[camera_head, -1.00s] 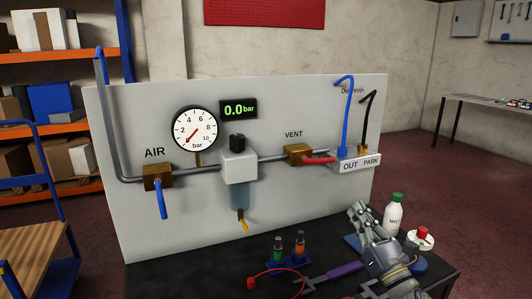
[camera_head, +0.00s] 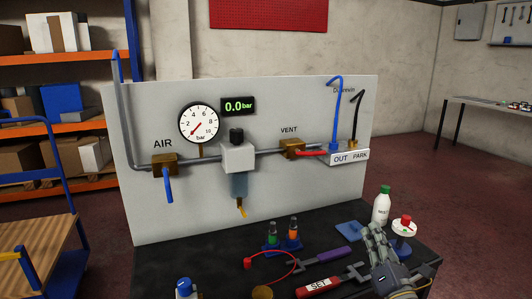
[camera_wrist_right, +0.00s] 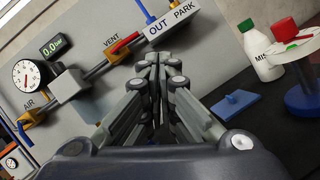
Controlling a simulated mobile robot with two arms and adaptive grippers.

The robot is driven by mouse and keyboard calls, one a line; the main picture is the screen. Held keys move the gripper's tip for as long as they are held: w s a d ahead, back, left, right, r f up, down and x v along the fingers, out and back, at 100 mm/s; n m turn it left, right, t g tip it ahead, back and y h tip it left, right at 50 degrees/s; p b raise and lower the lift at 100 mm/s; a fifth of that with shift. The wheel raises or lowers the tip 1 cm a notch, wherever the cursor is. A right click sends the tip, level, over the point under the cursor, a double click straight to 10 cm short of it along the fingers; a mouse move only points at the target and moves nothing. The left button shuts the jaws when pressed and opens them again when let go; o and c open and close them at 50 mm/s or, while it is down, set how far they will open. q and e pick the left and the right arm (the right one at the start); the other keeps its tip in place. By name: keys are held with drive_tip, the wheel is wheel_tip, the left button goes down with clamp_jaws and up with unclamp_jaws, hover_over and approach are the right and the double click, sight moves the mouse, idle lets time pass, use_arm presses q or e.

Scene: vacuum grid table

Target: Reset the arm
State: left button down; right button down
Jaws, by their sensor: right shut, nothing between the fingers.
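My right gripper (camera_head: 374,232) is at the right end of the black table in the head view, in front of the white bottle. Its fingers are shut and hold nothing. In the right wrist view the shut fingers (camera_wrist_right: 158,62) point toward the grey panel, below the OUT and PARK block (camera_wrist_right: 172,22). The fingers look clear of the panel and of the things on the table. My left gripper is not in view.
The grey panel (camera_head: 255,210) carries a gauge (camera_head: 199,122), a display reading 0.0 bar (camera_head: 239,107) and valves. The black table (camera_head: 215,262) holds a white bottle (camera_head: 381,206), a red-topped stand (camera_head: 404,228), a purple-handled tool (camera_head: 335,254) and a red SET tool (camera_head: 318,287).

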drive_tip(key=s+f+m+g+h, duration=0.5)
drive_tip(key=s+f+m+g, duration=0.4)
drive_tip(key=s+f+m, duration=0.95)
drive_tip(key=s+a+f+m+g+y, duration=0.1)
drive_tip(key=s+a+f+m+g, duration=0.15)
drive_tip(key=s, duration=0.45)
drive_tip(key=s+a+f+m+g+y, duration=0.1)
drive_tip(key=s+a+f+m+g, duration=0.2)
drive_tip(key=s, duration=0.4)
drive_tip(key=s+a+f+m+g+y, duration=0.1)
drive_tip(key=s+f+m+g, duration=0.15)
drive_tip(key=s+m, duration=0.35)
wheel_tip(320, 180, down, 25)
drive_tip(key=s+n+g, duration=0.1)
drive_tip(key=s+g, duration=0.1)
drive_tip(key=s, duration=0.1)
drive_tip(key=s+d+f+g, duration=0.1)
drive_tip(key=s+d+f, duration=0.2)
drive_tip(key=s+f, duration=1.3)
drive_tip(key=shift+s+f+n+g+p, duration=0.2)
drive_tip(key=shift+s+n+g+p, duration=0.1)
drive_tip(key=shift+s, duration=0.1)
